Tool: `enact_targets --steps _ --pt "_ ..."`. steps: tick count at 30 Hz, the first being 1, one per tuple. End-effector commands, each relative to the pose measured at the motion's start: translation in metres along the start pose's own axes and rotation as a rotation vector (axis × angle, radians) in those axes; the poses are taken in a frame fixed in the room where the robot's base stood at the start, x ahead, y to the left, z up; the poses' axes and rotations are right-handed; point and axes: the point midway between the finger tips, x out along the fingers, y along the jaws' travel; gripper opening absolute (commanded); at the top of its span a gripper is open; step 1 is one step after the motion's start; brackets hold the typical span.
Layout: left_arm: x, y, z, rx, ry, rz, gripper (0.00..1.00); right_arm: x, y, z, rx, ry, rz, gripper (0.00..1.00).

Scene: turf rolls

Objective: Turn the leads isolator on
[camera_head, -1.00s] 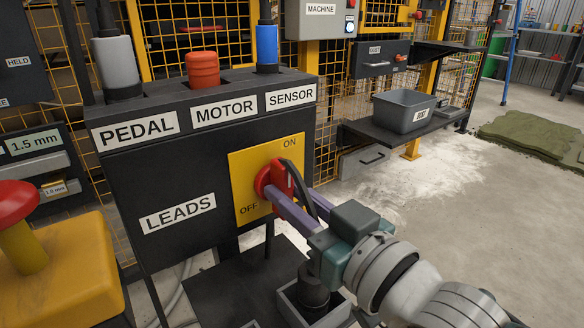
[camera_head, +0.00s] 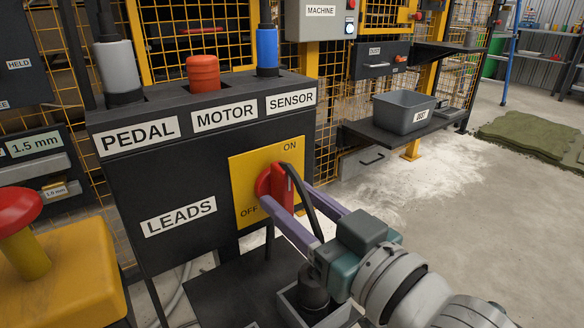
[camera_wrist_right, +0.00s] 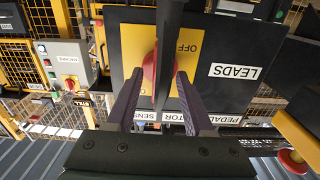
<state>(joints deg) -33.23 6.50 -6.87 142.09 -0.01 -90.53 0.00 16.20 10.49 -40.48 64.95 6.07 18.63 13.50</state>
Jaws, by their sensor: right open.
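The leads isolator is a red rotary switch (camera_head: 264,183) on a yellow plate (camera_head: 242,165) marked ON at upper right and OFF at lower left. Its red handle (camera_head: 283,186) stands close to upright. My right gripper (camera_head: 286,194) is open, with one purple finger on each side of the handle. I cannot tell whether either finger touches it. In the right wrist view the plate is upside down, and the fingers (camera_wrist_right: 157,74) flank the red switch (camera_wrist_right: 149,70). A dark bar between them hides part of it. My left gripper is out of view.
The black LEADS box (camera_head: 150,185) carries grey, red and blue plugs on top, labelled PEDAL, MOTOR and SENSOR. A red mushroom button (camera_head: 20,208) on a yellow box is at left. A grey bin (camera_head: 402,112) sits on a shelf at right. Open floor lies at right.

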Motion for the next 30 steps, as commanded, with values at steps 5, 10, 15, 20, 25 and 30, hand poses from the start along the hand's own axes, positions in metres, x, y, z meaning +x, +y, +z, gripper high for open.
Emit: enact_targets --steps 5,10,15,20,25,30 --pt "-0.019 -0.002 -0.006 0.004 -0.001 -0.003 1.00 -0.037 0.000 -0.003 0.000 -0.006 0.001 0.53" --pt "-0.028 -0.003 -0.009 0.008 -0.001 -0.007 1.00 -0.069 0.000 -0.003 -0.001 -0.005 0.000 0.53" --pt "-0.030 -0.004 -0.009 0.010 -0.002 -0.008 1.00 -0.086 0.000 -0.001 -0.001 -0.002 0.000 0.53" --pt "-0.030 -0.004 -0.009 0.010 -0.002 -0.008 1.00 -0.089 0.000 -0.001 -0.001 -0.001 0.000 0.53" --pt "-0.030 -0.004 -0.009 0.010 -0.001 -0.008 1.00 -0.089 0.000 -0.001 -0.001 -0.001 0.000 0.53" --pt "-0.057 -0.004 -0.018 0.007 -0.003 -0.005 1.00 -0.088 -0.002 -0.025 0.011 -0.054 0.027 0.53"
